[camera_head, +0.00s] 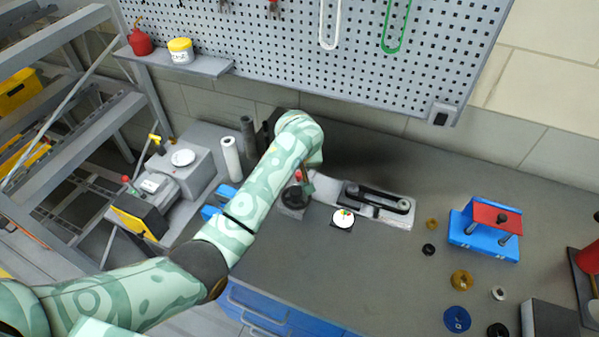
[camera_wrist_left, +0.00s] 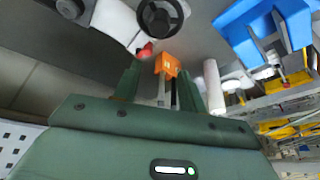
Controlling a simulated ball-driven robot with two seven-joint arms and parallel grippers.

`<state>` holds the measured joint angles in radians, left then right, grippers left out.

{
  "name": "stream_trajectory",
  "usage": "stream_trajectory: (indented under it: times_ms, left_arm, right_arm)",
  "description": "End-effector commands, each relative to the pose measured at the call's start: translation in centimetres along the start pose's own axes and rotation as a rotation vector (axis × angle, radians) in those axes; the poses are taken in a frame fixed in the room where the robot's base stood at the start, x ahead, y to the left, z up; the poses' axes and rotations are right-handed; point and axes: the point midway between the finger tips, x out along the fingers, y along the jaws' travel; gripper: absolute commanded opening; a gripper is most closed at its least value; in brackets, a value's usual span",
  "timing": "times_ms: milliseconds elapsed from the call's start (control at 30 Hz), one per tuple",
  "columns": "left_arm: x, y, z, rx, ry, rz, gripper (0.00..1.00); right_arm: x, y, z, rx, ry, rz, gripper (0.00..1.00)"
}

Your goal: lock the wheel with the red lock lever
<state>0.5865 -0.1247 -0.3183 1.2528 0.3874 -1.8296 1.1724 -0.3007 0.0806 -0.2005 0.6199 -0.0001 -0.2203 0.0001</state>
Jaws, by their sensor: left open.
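The black handwheel (camera_head: 294,196) sits at the left end of the light-coloured tray conveyor (camera_head: 398,218). It also shows at the top of the left wrist view (camera_wrist_left: 160,18). The red lock lever (camera_wrist_left: 146,50) shows beside the wheel in that view, with a small red part (camera_head: 298,175) above the wheel in the head view. My left gripper (camera_wrist_left: 160,84) is open, its green fingers pointing toward the lever and wheel. The lever appears beyond the fingertips; contact cannot be told. My left arm partly hides this area in the head view. My right gripper is not in view.
An orange block (camera_wrist_left: 168,65) shows between the finger lines, its distance unclear. A round white dial (camera_head: 343,218) stands in front of the conveyor. A blue and red fixture (camera_head: 486,228) and several loose rings lie to the right. The bench front is clear.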

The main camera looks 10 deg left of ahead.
Motion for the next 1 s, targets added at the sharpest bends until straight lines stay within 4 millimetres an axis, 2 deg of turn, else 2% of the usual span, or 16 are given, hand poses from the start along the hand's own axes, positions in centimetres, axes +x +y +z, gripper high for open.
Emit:
stream_trajectory:
  times_ms: [33, 100, 267, 367, 467, 700, 800, 1000]
  left_arm:
    - [-0.8, 1.1, -1.5, -0.036, -0.006, -0.003, 0.41]
    - [-1.5, 2.0, -2.6, -0.080, -0.016, -0.012, 0.41]
    - [-1.4, 2.6, -3.5, -0.120, -0.024, -0.021, 0.41]
    - [0.1, 2.5, -3.3, -0.121, -0.025, -0.022, 0.41]
    - [2.5, 2.4, -3.2, -0.121, -0.025, -0.023, 0.41]
    - [9.2, 2.3, -2.9, -0.122, -0.025, -0.023, 0.41]
    - [11.3, 2.3, -2.8, -0.121, -0.024, -0.022, 0.41]
    - [13.7, 2.3, -2.9, -0.121, -0.023, -0.019, 0.41]
  right_arm:
    - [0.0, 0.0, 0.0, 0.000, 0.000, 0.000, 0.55]
    - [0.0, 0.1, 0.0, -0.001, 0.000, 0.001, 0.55]
    - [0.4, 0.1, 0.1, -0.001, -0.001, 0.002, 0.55]
    - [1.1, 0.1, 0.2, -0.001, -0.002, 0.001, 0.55]
    - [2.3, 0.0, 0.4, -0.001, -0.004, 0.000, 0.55]
    - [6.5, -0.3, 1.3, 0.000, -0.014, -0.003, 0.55]
    - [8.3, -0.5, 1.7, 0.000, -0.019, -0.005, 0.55]
    - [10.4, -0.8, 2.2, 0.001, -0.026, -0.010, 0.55]
